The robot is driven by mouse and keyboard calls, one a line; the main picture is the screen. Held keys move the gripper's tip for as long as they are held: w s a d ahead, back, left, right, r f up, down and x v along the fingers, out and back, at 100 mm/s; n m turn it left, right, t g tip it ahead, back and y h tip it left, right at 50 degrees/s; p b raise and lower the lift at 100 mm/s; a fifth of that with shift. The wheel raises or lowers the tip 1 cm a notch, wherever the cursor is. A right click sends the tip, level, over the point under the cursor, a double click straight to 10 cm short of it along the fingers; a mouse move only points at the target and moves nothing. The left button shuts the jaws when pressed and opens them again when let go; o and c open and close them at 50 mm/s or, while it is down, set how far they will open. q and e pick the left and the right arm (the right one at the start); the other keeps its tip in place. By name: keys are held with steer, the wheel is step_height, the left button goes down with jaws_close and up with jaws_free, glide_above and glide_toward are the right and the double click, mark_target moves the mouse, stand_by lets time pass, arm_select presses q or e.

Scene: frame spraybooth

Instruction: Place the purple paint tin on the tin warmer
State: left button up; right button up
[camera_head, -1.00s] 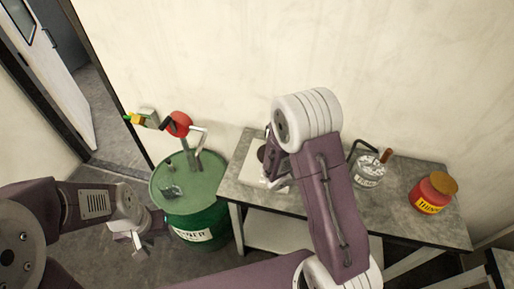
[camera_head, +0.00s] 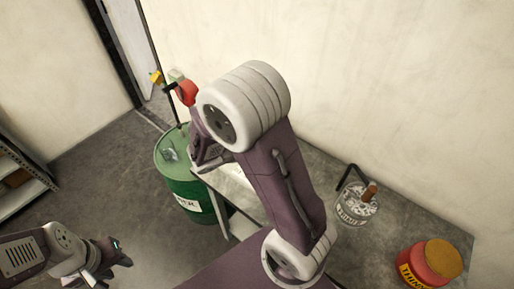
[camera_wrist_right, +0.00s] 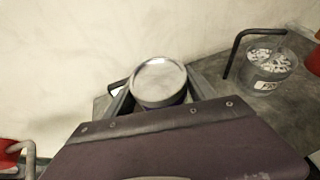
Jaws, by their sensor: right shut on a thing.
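In the right wrist view a round tin with a silver lid (camera_wrist_right: 159,80) sits between the fingers of my right gripper (camera_wrist_right: 160,95), which is shut on it. In the head view my right gripper (camera_head: 207,158) is mostly hidden behind my arm, over the table's left end near the green drum. A pale flat plate (camera_head: 238,180) lies on the table below it; I cannot tell if it is the tin warmer. My left gripper (camera_head: 122,253) is open and empty at lower left, above the floor.
A green drum (camera_head: 185,185) with a red-headed fitting (camera_head: 187,92) stands left of the grey table (camera_head: 385,250). A solvent pot with a brush (camera_head: 357,203) and a red thinner tin (camera_head: 430,262) occupy the table's right part. A shelf (camera_head: 20,180) stands far left.

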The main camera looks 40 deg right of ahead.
steer(key=w+d+f, duration=0.1)
steer(key=w+f, duration=0.2)
steer(key=w+d+f, duration=0.1)
steer(key=w+f, duration=0.3)
steer(key=w+d+f+p, duration=0.1)
steer(key=w+f, duration=0.2)
steer(key=shift+w+f, duration=0.3)
steer(key=shift+w, duration=0.1)
steer(key=shift+w+f, duration=0.15)
steer(key=shift+f, duration=0.1)
steer(key=o, duration=1.4)
steer(key=shift+s+f, duration=0.1)
steer(key=shift+s, duration=0.1)
steer(key=o, duration=0.4)
steer(key=shift+w, duration=0.1)
steer(key=shift+o, duration=0.2)
